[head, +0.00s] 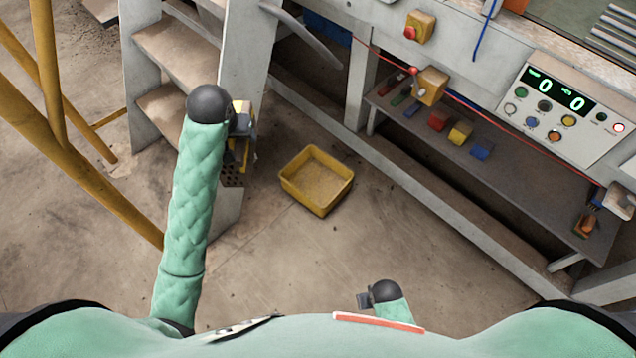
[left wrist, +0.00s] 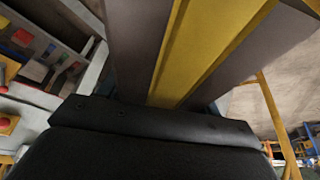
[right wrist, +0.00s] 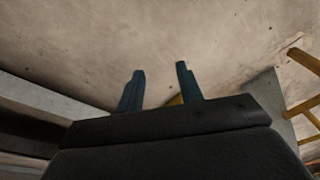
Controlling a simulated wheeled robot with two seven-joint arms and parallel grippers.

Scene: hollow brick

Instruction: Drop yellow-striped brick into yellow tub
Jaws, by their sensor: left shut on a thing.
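The yellow tub (head: 325,205) stands on the floor in the middle of the head view, holding no brick that I can see. My left gripper (head: 243,128) is at the upper left of the tub, apart from it, and is shut on the yellow-striped brick (head: 247,152). The brick's grey face and broad yellow stripe (left wrist: 205,50) fill the middle of the left wrist view and hide the fingertips. My right gripper (right wrist: 160,75) is open and empty, its two blue fingers apart. In the head view it is low, below the tub.
A grey block with a perforated top (head: 228,205) stands left of the tub. Pale steps (head: 180,50) and yellow rails (head: 85,150) are at the left. A workbench with a low shelf (head: 500,165) of coloured blocks runs along the right. The floor below the tub is clear.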

